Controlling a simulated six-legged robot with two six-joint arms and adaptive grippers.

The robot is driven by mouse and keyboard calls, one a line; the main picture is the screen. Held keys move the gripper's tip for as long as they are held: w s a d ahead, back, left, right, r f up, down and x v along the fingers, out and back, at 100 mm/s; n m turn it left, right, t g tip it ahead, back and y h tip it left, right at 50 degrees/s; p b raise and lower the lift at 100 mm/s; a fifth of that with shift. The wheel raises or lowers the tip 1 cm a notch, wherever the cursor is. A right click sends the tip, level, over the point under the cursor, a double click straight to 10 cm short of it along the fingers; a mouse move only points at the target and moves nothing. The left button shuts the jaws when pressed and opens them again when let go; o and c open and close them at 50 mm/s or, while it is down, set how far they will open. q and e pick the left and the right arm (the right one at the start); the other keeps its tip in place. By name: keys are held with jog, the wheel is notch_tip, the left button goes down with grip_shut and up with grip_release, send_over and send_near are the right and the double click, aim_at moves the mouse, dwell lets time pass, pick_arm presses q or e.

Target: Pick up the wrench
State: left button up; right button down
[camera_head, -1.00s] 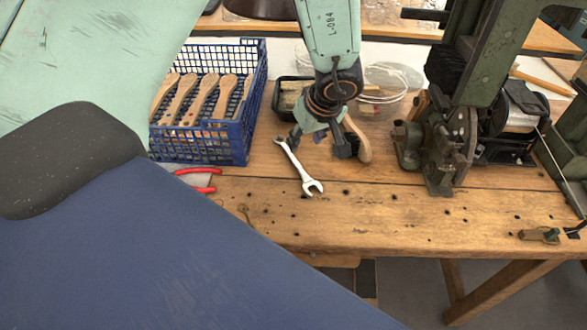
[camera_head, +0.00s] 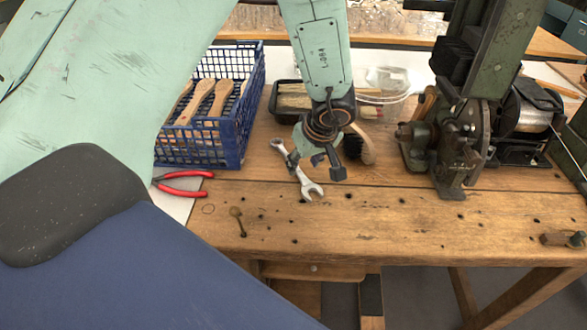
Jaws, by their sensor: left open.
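A silver open-ended wrench (camera_head: 308,187) lies on the wooden workbench (camera_head: 370,220), slanting from upper left to lower right. My left gripper (camera_head: 325,166) hangs just above and beside the wrench's middle, its fingers apart and pointing down. The gripper hides part of the wrench's handle. I cannot tell whether a finger touches it. A brush with a wooden back and dark bristles (camera_head: 364,150) lies right behind the gripper. My right gripper is not in view.
A blue crate (camera_head: 205,150) with wooden brush handles stands at the left. Red-handled pliers (camera_head: 182,184) lie in front of it. A green machine (camera_head: 455,140) stands at right. The front bench is mostly clear.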

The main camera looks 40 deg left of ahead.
aim_at(301, 173)
pick_arm(q)
jog(key=b+x, duration=0.2)
jog(key=x, duration=0.1)
jog(key=shift+s+f, duration=0.1)
jog(key=shift+f, duration=0.25)
jog(key=shift+w+f, duration=0.2)
jog(key=shift+w, duration=0.05)
jog(key=shift+s+r, duration=0.1)
jog(key=shift+r, duration=0.05)
jog(key=shift+s+r, duration=0.15)
jog(key=shift+s, duration=0.1)
jog(key=shift+c, duration=1.3)
jog(key=shift+w+f, duration=0.2)
jog(key=shift+w, duration=0.1)
jog(key=c, duration=0.4)
jog(key=shift+c, duration=1)
jog(key=shift+s+r, duration=0.15)
jog(key=shift+s, duration=0.05)
grip_shut()
jog(key=shift+w, duration=0.2)
